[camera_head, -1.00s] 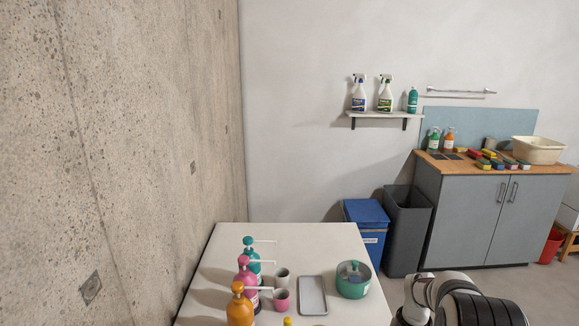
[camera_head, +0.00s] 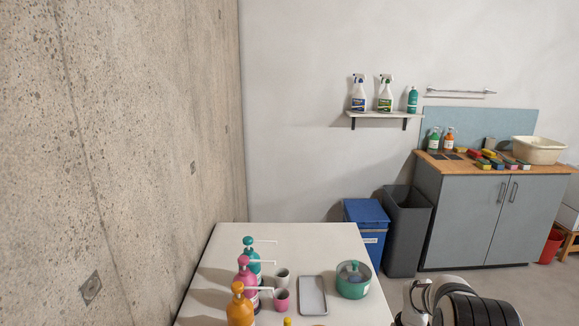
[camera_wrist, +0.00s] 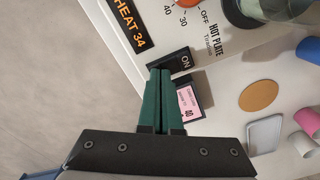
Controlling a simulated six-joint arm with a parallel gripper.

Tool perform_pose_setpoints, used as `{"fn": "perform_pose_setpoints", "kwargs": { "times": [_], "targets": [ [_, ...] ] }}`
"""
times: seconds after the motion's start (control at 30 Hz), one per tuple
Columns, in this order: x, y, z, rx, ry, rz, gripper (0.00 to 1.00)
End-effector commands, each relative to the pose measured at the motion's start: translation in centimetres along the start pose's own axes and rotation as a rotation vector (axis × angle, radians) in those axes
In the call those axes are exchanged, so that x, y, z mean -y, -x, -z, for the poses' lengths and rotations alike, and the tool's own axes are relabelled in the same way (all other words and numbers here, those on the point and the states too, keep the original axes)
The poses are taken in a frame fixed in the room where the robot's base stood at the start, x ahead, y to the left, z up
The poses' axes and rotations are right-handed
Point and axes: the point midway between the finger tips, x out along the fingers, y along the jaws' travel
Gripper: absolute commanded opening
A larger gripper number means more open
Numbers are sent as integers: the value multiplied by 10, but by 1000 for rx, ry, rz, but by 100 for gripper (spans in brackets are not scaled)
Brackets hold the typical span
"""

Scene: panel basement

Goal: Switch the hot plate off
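The hot plate (camera_wrist: 150,11) shows in the wrist view as a pale body with a "HOT PLATE" label. Its lit display (camera_wrist: 127,23) reads "HEAT 34". An orange dial (camera_wrist: 188,3) beside it has 30, 40 and OFF marks. A black rocker switch (camera_wrist: 182,61) marked "ON" sits on its edge nearest my gripper. My gripper (camera_wrist: 160,71) has its green fingers together with nothing between them. The fingertips are right beside the switch; I cannot tell whether they touch it. I cannot make out the hot plate in the head view.
A pink-labelled dark item (camera_wrist: 188,103) lies right beside my fingers. On the white table (camera_head: 330,240) stand pump bottles (camera_head: 243,280), mugs (camera_head: 281,299), a grey tray (camera_head: 312,296) and a teal pot (camera_head: 352,290). A dark glass vessel (camera_wrist: 240,10) is near the dial.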

Motion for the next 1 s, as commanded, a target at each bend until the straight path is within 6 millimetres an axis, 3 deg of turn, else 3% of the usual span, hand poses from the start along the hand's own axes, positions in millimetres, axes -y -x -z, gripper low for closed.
{"fn": "perform_pose_setpoints", "kwargs": {
  "times": [0.27,0.8,1.0],
  "targets": [
    [0,0,0,-1,0,0,0],
    [0,60,0,-2,0,0,0],
    [0,68,0,-1,1,0,0]
  ]
}}
